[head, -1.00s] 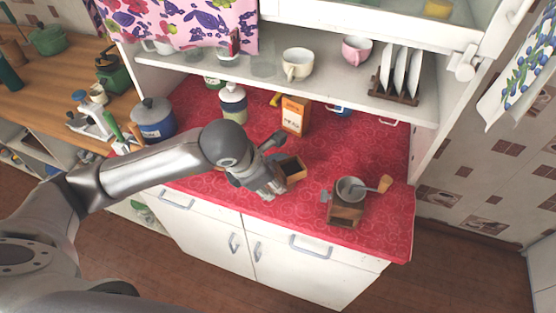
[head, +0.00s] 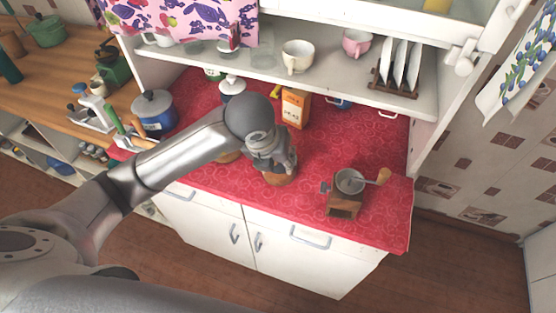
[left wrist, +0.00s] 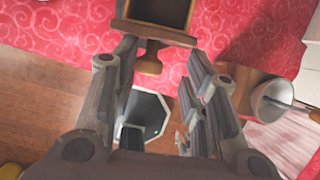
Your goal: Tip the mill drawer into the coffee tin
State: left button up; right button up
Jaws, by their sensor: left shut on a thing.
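The wooden mill drawer (head: 281,179) is at my left gripper (head: 278,164), above the red counter and mostly hidden by the gripper in the head view. In the left wrist view, the drawer (left wrist: 158,35) shows its dark inside at the top, its round knob between the fingers of my left gripper (left wrist: 165,65), which is shut on it. The coffee mill (head: 342,204), with metal hopper and wooden crank knob, stands to the right; it also shows in the left wrist view (left wrist: 250,92). I cannot tell which container is the coffee tin. My right gripper is not in view.
An orange carton (head: 295,106) and a white-lidded jar (head: 232,86) stand behind my arm. A blue pot (head: 153,112) is at the left.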

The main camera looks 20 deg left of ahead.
pick_arm(q)
jog(key=n+h+b, duration=0.1)
jog(key=h+b, duration=0.3)
jog(key=b, duration=0.1)
jog(key=a+f+n+t+h+b, duration=0.1)
jog(key=h+b, duration=0.3)
jog(key=b, duration=0.2)
jog(key=f+h+b, duration=0.1)
jog(key=h+b, duration=0.3)
jog(key=b, duration=0.1)
jog(key=shift+a+n+t+b, duration=0.3)
jog(key=shift+a+n, duration=0.1)
jog(key=shift+r, duration=0.1)
dwell(1.1)
jog(key=shift+s, duration=0.15)
